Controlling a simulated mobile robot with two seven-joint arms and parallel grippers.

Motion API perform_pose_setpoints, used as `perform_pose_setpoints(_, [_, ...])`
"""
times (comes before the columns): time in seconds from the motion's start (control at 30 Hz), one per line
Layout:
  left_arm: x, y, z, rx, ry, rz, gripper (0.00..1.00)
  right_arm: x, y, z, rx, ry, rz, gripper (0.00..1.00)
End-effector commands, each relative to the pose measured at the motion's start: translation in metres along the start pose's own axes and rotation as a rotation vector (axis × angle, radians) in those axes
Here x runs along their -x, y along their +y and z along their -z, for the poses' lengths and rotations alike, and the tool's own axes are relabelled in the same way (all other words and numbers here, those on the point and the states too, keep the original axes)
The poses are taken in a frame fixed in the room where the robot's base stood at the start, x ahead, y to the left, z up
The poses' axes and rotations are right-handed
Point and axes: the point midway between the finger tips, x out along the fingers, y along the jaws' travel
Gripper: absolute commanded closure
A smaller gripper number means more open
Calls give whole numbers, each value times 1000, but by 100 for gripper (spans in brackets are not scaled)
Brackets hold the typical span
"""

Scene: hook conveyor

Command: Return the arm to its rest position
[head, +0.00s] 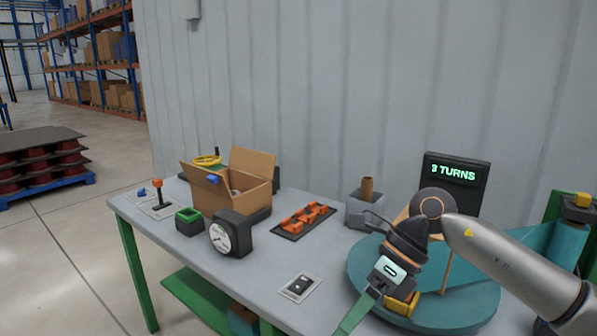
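My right arm (520,262) comes in from the right and bends down at its dark wrist (408,240). My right gripper (372,290) hangs over the near left part of the round teal turntable (470,317). A green strip runs down and left from the gripper body; I cannot tell what it belongs to. An orange-yellow piece (403,306) shows close beside the gripper, and I cannot tell whether it is held. The fingertips are not clear, so open or shut does not show. My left gripper is not in view.
The grey table (255,275) carries an open cardboard box (245,185), a dial gauge (230,235), a tray of orange parts (303,220), a grey holder (363,212) and a small plate (300,287). A lit display (455,175) stands behind the turntable. Pallets and shelving lie left.

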Motion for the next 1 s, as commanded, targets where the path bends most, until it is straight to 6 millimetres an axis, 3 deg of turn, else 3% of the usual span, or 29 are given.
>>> perform_pose_setpoints(0.03, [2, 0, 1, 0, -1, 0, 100, -22, 14, -8, -15, -65, -106, 18])
perform_pose_setpoints(0.1, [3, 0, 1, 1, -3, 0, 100, -43, 34, -23, -47, -173, -243, 18])
perform_pose_setpoints(0.2, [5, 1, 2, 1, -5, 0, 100, -60, 60, -42, -126, -330, -434, 18])
perform_pose_setpoints(0.33, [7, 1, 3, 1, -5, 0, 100, -66, 79, -63, -284, -537, -669, 18])
perform_pose_setpoints(0.47, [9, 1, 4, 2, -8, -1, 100, -60, 78, -77, -497, -742, -879, 18])
perform_pose_setpoints(0.63, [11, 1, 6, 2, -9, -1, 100, -52, 44, -74, -853, -998, -1105, 18])
perform_pose_setpoints(0.77, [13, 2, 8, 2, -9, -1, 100, -57, 1, -50, -1178, -1176, -1231, 18])
perform_pose_setpoints(0.87, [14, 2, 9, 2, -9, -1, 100, -72, -35, -17, -1456, -1298, -1297, 18])
perform_pose_setpoints(1.0, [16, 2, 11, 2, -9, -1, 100, -110, -78, 52, -1880, -1442, -1334, 18])
